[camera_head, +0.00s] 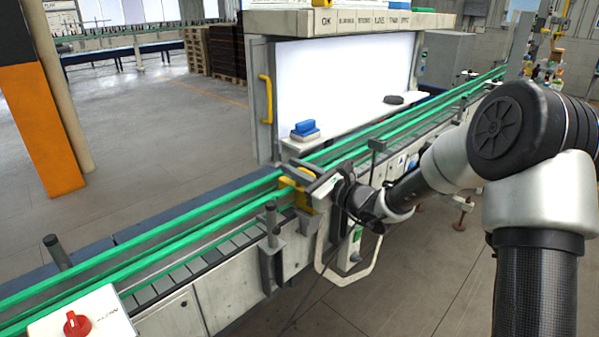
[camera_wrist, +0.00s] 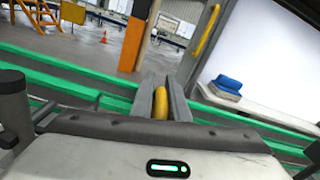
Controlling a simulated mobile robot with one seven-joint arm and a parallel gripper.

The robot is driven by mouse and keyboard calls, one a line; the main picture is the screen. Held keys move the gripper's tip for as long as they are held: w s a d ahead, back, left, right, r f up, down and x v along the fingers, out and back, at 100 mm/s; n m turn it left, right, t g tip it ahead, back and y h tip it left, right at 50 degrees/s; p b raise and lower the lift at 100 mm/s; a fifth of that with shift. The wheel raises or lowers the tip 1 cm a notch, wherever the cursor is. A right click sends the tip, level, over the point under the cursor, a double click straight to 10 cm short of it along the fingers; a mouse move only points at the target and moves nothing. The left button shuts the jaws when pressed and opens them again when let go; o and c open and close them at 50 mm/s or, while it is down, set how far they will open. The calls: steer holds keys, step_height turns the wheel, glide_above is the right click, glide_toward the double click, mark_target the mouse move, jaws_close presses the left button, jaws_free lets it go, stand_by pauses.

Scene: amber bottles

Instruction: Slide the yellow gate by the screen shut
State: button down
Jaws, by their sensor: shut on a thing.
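The yellow gate (camera_head: 302,196) sits at the conveyor's near rail, just in front of the left end of the bright white screen (camera_head: 345,85). My gripper (camera_head: 299,173) reaches it from the right, with its grey fingers over the gate's upper part. In the wrist view a rounded yellow part of the gate (camera_wrist: 160,103) stands between my two fingers (camera_wrist: 163,90), which are shut on it. My fingers and wrist hide much of the gate, and I cannot tell how far it stands across the belt.
Green guide rails (camera_head: 150,243) run along both sides of the conveyor. A post with a black knob (camera_head: 271,228) stands left of the gate. A yellow handle (camera_head: 266,98) is on the screen's frame. A blue block (camera_head: 304,128) lies on the ledge. A red switch (camera_head: 75,322) is at lower left.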

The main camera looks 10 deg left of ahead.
steer(key=c, duration=2.2)
jaws_free()
steer(key=shift+w+r, duration=0.15)
steer(key=shift+r, duration=0.1)
steer(key=o, duration=0.4)
steer(key=shift+w+f, duration=0.1)
steer(key=shift+f, duration=0.05)
steer(key=shift+o, duration=0.2)
steer(key=v, duration=1.7)
steer(key=shift+s, duration=0.3)
